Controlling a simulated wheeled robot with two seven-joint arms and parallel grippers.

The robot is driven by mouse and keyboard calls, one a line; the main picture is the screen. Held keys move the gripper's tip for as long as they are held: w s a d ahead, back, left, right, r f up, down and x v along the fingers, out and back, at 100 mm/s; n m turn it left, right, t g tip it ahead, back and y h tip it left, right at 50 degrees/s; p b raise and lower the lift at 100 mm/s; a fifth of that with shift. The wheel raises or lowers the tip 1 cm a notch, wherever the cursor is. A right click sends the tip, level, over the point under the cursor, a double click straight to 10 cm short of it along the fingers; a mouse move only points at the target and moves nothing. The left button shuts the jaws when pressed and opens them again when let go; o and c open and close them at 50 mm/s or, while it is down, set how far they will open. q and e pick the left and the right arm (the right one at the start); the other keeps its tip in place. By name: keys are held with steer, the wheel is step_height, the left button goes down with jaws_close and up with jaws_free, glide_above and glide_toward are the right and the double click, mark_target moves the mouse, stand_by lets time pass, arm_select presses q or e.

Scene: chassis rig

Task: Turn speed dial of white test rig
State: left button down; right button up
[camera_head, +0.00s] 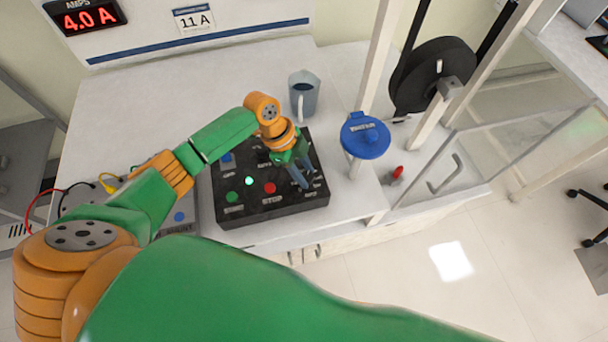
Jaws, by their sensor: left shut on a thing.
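The black control box (262,208) lies on the white bench, with a lit green lamp, a green button, a red button (269,187) marked STOP and small white labels. My left gripper (302,182) reaches down over the right part of its top face, its grey-blue fingers shut on the speed dial. The dial itself is hidden by the fingers. The white test rig (383,55) stands to the right, with a black disc wheel (432,78) and a clear guard panel (490,165) with a handle. My right gripper is out of view.
A red display (86,16) reads 4.0 A, beside a card (194,18) reading 11 A. A blue round sign (365,136) and a red-tipped part (397,173) are to the right. Cables lie left.

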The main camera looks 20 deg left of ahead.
mark_target(307, 175)
arm_select(q)
steer(key=m+b, duration=0.2)
steer(key=m+g+b, duration=0.1)
steer(key=m, duration=0.1)
steer(key=m+g+b, duration=0.1)
steer(key=m+b, duration=0.1)
steer(key=shift+w+d+f+b, duration=0.1)
steer(key=shift+w+f+b, duration=0.1)
steer(key=shift+w+b, duration=0.1)
steer(key=shift+r+m+g+y+b, duration=0.1)
steer(key=shift+m+g+y+b, duration=0.35)
steer(key=shift+m+b, duration=0.6)
steer(key=shift+r+m+g+y+b, duration=0.1)
steer(key=shift+m+g+y+b, duration=0.45)
steer(key=shift+m, duration=0.8)
steer(key=shift+c, duration=2.3)
jaws_free()
steer(key=b+v, duration=0.1)
steer(key=v, duration=0.1)
steer(key=shift+w+r, duration=0.1)
steer(key=shift+r, duration=0.3)
steer(key=p+v, duration=0.1)
steer(key=v, duration=0.2)
steer(key=shift+r, duration=0.25)
steer(key=shift+w+r, duration=0.1)
steer(key=shift+r, duration=0.3)
